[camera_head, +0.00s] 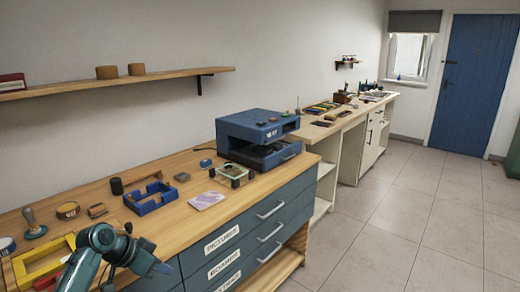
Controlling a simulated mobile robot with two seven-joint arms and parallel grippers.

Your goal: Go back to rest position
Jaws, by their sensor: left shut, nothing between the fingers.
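My left arm comes in from the lower left, over the front edge of the wooden counter (188,216). My left gripper (160,268) is shut and empty. It hangs near the counter's front edge, in front of the blue drawers (236,238), apart from the objects on top. A yellow frame-shaped tray (42,262) lies just left of the arm and is partly hidden by it. My right gripper is not in view.
A blue tray (150,203), a pinkish tile (207,200) and a blue printer-like machine (258,135) stand on the counter. A wooden shelf (125,82) hangs above. The tiled floor (400,220) to the right is clear up to the blue door (472,85).

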